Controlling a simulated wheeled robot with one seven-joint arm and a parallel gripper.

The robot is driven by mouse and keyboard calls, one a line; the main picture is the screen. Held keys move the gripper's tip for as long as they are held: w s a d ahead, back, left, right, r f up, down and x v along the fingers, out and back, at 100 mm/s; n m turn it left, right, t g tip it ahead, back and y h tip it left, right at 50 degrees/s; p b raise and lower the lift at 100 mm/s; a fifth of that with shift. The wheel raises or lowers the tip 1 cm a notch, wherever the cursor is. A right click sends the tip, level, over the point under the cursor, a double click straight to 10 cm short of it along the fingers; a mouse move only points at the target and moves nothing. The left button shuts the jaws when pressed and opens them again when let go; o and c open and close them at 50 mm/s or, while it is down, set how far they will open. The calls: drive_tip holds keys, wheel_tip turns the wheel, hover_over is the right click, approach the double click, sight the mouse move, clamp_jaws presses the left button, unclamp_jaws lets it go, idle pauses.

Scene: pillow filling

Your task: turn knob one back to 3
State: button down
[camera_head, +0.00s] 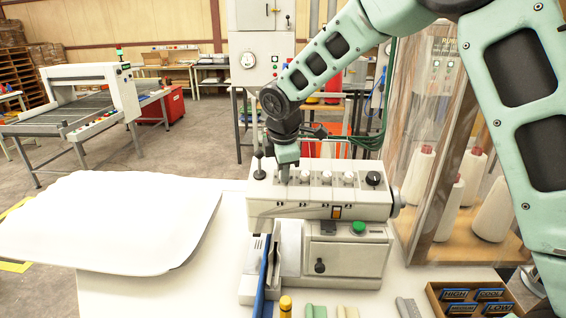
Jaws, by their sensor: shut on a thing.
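A cream machine (320,208) stands on the white table, with a row of small white knobs along its sloped top. My gripper (284,176) points down at the left end of this row and is shut on the knob there, which I take as knob one. The gripper hides most of that knob, so its setting cannot be read. Other white knobs (326,178) stand to its right, with a larger black knob (373,178) at the right end.
A black-topped lever (258,152) stands just left of my gripper. A white pillow (110,220) lies on the left of the table. A green button (358,228) is on the machine's front. A clear cabinet with thread cones (495,212) and a box of labelled blocks (432,292) are at right.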

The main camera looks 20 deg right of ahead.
drive_tip(key=shift+r+n+p, duration=0.1)
drive_tip(key=shift+n+p, duration=0.2)
drive_tip(key=shift+n, duration=0.3)
drive_tip(key=shift+a, duration=0.1)
drive_tip(key=c, duration=1.3)
unclamp_jaws()
drive_tip(key=shift+o, duration=0.2)
drive_tip(key=b+v, duration=0.3)
drive_tip(key=v, duration=1.4)
drive_tip(key=shift+b, duration=0.4)
drive_tip(key=shift+s+r, duration=0.1)
